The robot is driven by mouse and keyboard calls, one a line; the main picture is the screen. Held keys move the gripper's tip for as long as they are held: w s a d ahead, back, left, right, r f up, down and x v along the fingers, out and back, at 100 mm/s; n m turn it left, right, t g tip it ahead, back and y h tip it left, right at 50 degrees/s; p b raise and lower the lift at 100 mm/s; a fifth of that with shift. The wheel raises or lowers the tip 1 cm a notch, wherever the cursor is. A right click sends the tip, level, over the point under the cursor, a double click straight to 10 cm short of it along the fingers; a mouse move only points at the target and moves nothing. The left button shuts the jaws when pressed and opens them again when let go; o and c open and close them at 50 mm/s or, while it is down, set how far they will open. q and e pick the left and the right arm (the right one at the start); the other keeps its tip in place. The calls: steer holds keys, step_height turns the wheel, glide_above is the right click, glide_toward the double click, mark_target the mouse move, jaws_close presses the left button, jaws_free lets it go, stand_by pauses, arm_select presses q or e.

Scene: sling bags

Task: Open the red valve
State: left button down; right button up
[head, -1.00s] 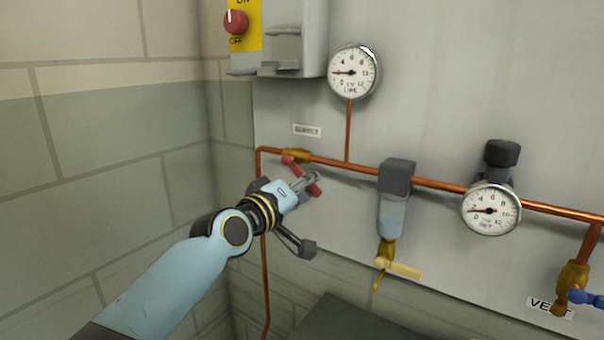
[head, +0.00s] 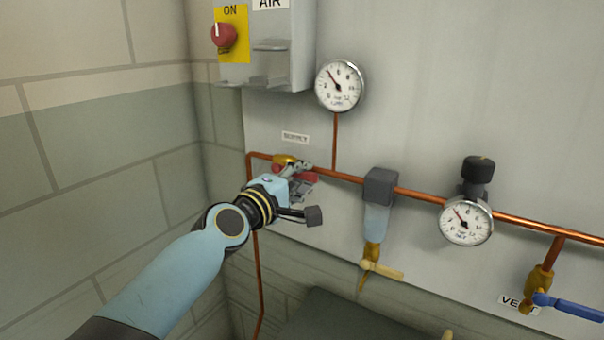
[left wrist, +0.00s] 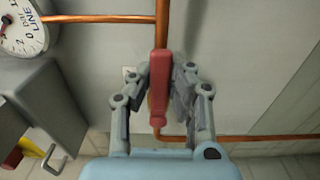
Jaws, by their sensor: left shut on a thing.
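The red valve handle (head: 308,176) is on the copper supply pipe below the SUPPLY label, partly hidden by my left gripper (head: 301,180). In the left wrist view the red handle (left wrist: 159,90) lies roughly in line with the pipe. The left gripper's fingers (left wrist: 160,75) are on both sides of it, shut on it. The brass valve body (head: 287,160) shows just behind the gripper. The line gauge (head: 339,86) has its needle pointing up and left. My right gripper is not in view.
A grey box with a red ON/OFF knob (head: 224,35) is above left. A filter with a pale yellow handle (head: 383,270), a regulator gauge (head: 466,222) and a blue vent handle (head: 568,307) are along the pipe to the right. A block wall (head: 80,190) is at left.

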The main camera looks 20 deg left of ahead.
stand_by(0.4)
arm_select(q)
steer(key=c, duration=1.2)
jaws_free()
steer(key=shift+s, duration=0.15)
steer(key=shift+s+a, duration=0.1)
steer(key=shift+s, duration=0.25)
steer(key=s+a, duration=0.1)
steer(key=s, duration=1)
steer(key=shift+a, duration=0.25)
